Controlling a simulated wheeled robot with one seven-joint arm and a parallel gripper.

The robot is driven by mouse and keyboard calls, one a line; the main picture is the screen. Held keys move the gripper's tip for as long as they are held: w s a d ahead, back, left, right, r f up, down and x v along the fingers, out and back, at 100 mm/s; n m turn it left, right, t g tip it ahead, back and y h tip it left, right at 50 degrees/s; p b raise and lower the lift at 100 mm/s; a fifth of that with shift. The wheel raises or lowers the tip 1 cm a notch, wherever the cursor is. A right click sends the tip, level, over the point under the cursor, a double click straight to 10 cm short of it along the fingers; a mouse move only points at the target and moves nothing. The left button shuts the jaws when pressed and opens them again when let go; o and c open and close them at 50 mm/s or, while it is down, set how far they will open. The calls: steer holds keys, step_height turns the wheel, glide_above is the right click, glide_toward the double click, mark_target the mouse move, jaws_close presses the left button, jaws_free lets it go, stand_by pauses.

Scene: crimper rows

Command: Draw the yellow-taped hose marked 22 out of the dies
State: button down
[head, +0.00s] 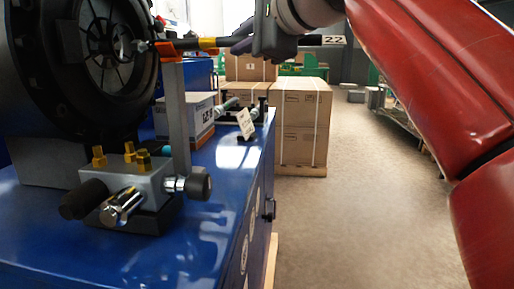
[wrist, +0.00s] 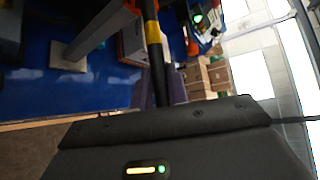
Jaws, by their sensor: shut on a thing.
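The black hose (head: 222,42) with a yellow tape band (head: 207,43) lies nearly level in the head view. A white tag marked 22 (head: 333,40) is at its right end. Its metal-tipped left end is by the round opening of the crimper dies (head: 104,45); I cannot tell whether the tip is still between them. My gripper (head: 262,42) is shut on the hose, right of the tape. In the wrist view the hose (wrist: 158,70) runs between the purple fingers (wrist: 159,92), with the yellow tape (wrist: 152,32) beyond them.
An orange rest (head: 168,47) on a grey post (head: 174,115) stands under the hose near the dies. A valve block (head: 135,185) with knobs sits on the blue cabinet (head: 215,215). Cartons (head: 300,115) stand behind. The floor (head: 370,210) at right is open.

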steer(key=shift+r, duration=0.15)
steer(key=shift+r+p, duration=1)
steer(key=shift+r, duration=2.4)
